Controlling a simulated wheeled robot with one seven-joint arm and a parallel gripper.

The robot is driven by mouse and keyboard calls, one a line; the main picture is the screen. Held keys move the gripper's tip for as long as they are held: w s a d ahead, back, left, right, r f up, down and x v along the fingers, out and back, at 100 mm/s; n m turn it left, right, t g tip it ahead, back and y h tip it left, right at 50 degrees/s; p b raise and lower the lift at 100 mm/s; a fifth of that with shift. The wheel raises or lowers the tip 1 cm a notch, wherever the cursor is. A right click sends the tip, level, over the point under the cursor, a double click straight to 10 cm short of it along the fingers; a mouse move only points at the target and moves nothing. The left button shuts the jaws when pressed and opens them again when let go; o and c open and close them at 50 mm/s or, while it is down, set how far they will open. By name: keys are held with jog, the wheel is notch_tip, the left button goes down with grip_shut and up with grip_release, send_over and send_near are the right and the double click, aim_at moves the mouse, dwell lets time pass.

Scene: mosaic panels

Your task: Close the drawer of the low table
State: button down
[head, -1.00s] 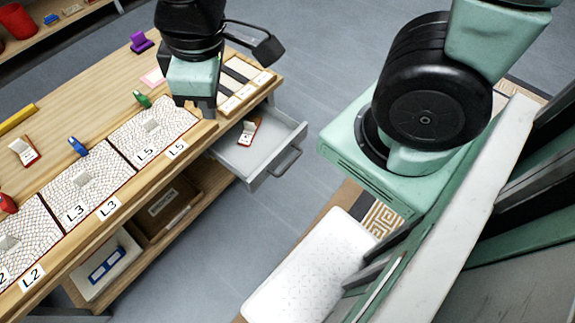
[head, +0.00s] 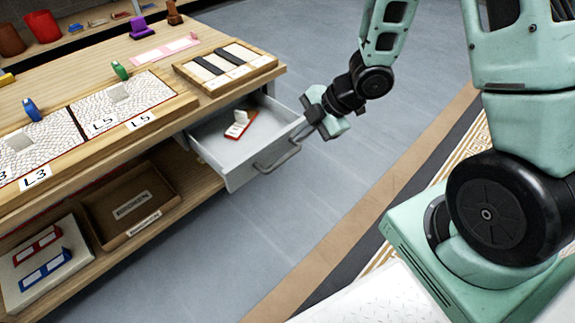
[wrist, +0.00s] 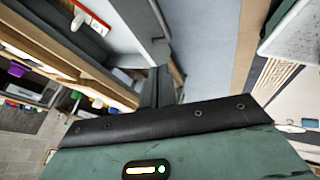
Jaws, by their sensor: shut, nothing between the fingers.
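The low table (head: 60,72) fills the left of the head view. Its grey drawer (head: 218,160) is pulled out from the table's right end, with a bar handle (head: 277,158) on its front. A small white tile on a red base (head: 240,122) lies inside the drawer. My gripper (head: 308,130) is shut and empty, close to the far front corner of the drawer, near the handle's right end. I cannot tell whether it touches the drawer. In the wrist view the drawer (wrist: 112,22) shows at the top, beyond the fingers.
Mosaic panels (head: 150,90) and a tray with dark strips (head: 245,57) lie on the tabletop. The shelf below holds a brown box (head: 105,222) and a white tray (head: 18,285). Clear grey floor (head: 290,210) lies in front of the drawer.

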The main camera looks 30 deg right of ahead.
jog(key=f, duration=0.1)
jog(key=b, duration=0.6)
send_near(259, 158)
jog(key=x, duration=0.4)
jog(key=shift+w+a+f, duration=0.1)
jog(key=shift+a+f, duration=0.05)
jog(key=shift+f, duration=0.2)
